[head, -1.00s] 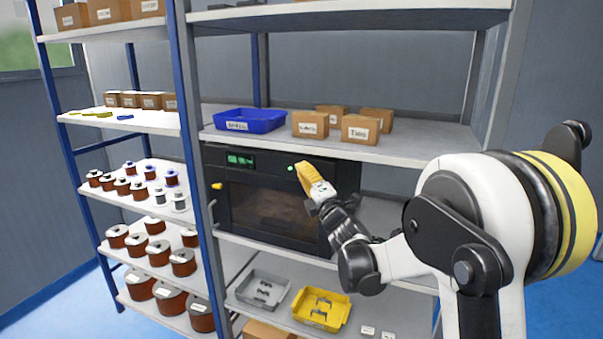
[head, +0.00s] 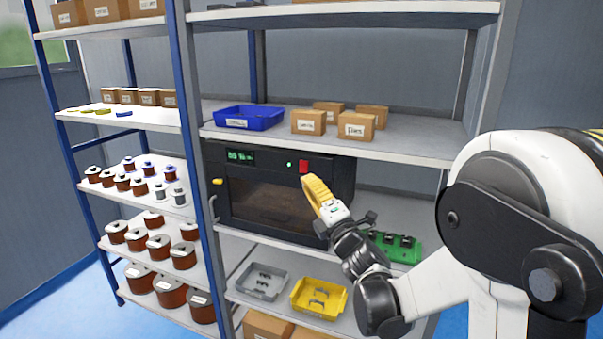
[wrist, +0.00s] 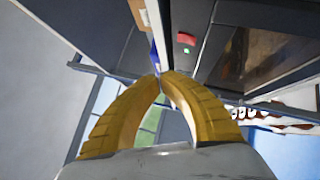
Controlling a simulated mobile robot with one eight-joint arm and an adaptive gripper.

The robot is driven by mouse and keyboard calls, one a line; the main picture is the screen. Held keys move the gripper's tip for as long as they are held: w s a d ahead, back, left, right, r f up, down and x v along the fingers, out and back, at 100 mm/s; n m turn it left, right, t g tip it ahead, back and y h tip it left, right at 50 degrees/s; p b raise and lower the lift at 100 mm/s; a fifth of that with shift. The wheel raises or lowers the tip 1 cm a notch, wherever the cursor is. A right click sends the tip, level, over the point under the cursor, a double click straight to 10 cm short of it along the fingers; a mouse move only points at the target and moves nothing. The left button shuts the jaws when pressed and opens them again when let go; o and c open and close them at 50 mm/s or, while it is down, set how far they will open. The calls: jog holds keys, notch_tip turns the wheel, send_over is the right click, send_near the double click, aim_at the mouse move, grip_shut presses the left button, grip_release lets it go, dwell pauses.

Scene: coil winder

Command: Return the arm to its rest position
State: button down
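My gripper (head: 308,180) has yellow fingers and is in front of the black oven-like machine (head: 265,195) on the middle shelf, just below its red button (head: 304,166). In the wrist view the two yellow fingers (wrist: 163,76) come together at their tips, with nothing seen between them. The red button also shows in the wrist view (wrist: 186,38), beside a small green light. My arm reaches in from the right of the head view, bent at the elbow.
A green tray with dark parts (head: 398,243) sits right of the machine. Below are a grey bin (head: 243,283) and a yellow bin (head: 300,300). Above are a blue bin (head: 222,113) and small cardboard boxes (head: 308,122). Copper spools fill the left rack (head: 115,225). A blue post (head: 190,150) stands between.

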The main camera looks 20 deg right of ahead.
jog(key=shift+s+d+f, duration=0.1)
jog(key=shift+s+d, duration=0.05)
jog(key=shift+s, duration=0.35)
jog(key=s+d+f+m+g+h, duration=0.1)
jog(key=s+d+m+g+h, duration=0.2)
jog(key=s+m, duration=0.35)
jog(key=s+d+f+m+g+h, duration=0.1)
jog(key=s+d+m+g+h, duration=0.2)
jog(key=m, duration=0.6)
jog(key=s+a+f+m+g, duration=0.2)
jog(key=s+f, duration=0.2)
jog(key=s, duration=0.3)
jog(key=s+a+f+m+g+y, duration=0.1)
jog(key=s+a+f+m+g, duration=0.2)
jog(key=s, duration=0.4)
jog(key=s+a+f+m+g+y, duration=0.1)
jog(key=s+a+f+m+g, duration=0.1)
jog(key=s, duration=0.5)
notch_tip(320, 180, down, 3)
jog(key=shift+s+a+r+m+g, duration=0.2)
jog(key=shift+s+m+g, duration=0.2)
jog(key=shift+m, duration=0.15)
